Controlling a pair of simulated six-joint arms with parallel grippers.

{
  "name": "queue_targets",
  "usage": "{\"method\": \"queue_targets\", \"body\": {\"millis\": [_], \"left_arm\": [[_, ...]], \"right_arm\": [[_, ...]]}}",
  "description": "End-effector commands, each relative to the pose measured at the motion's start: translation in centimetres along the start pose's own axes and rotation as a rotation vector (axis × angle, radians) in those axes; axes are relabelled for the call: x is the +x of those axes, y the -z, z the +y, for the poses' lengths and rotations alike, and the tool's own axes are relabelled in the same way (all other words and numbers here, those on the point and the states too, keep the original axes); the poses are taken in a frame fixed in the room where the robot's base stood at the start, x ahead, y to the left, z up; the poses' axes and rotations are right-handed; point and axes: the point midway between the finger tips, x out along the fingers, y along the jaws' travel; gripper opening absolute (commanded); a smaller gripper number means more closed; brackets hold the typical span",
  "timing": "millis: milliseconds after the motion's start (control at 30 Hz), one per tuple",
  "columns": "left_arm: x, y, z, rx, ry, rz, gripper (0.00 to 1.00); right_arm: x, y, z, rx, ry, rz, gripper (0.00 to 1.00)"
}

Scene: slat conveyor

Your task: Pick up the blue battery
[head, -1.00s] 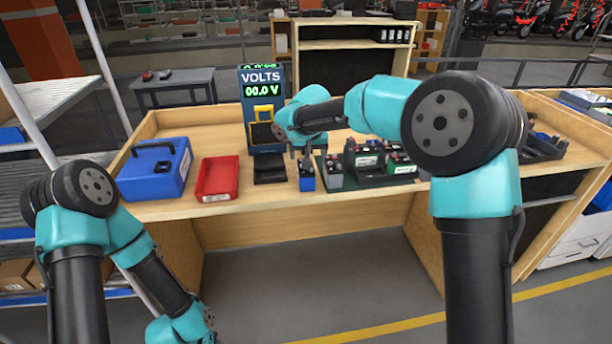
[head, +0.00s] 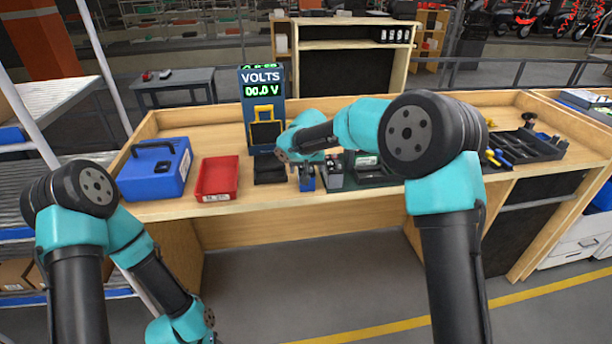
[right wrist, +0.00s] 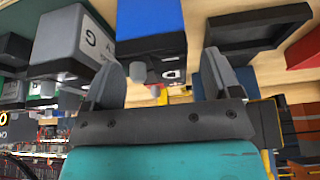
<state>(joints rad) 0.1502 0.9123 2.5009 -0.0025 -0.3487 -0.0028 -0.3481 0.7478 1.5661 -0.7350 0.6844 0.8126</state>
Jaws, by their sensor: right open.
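The blue battery (head: 307,184) stands near the front edge of the workbench, left of a grey battery (head: 334,178). In the right wrist view the blue battery (right wrist: 150,16) shows its blue body, black top and grey terminals. My right gripper (head: 306,168) is at the top of the blue battery. In the right wrist view its fingers (right wrist: 163,80) are apart, with the battery's terminal end between or just beyond them; contact cannot be told. My left arm hangs at lower left, its gripper out of frame.
The grey battery (right wrist: 72,38) stands close beside one finger. A dark green tray (head: 372,184) lies to the right. A black tray (head: 270,172), red bin (head: 217,180) and blue case (head: 155,172) stand to the left. A volt meter (head: 262,105) rises behind.

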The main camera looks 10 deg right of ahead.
Motion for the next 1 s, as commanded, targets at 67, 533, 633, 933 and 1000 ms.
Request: {"method": "queue_targets", "body": {"millis": [67,533,633,933,1000], "left_arm": [[0.0,0.0,0.0,0.0,0.0,0.0,0.43],[0.0,0.0,0.0,0.0,0.0,0.0,0.43],[0.0,0.0,0.0,0.0,0.0,0.0,0.43],[0.0,0.0,0.0,0.0,0.0,0.0,0.43],[0.0,0.0,0.0,0.0,0.0,0.0,0.43]], "right_arm": [[1.2,-0.1,0.1,0.001,-0.001,-0.003,0.83],[2.2,0.0,0.0,0.001,0.0,0.0,0.83],[2.1,0.0,0.0,0.001,0.0,0.0,0.83],[2.1,0.0,0.0,0.001,0.0,0.0,0.58],[2.1,0.0,0.0,0.001,0.0,0.0,0.51]]}}
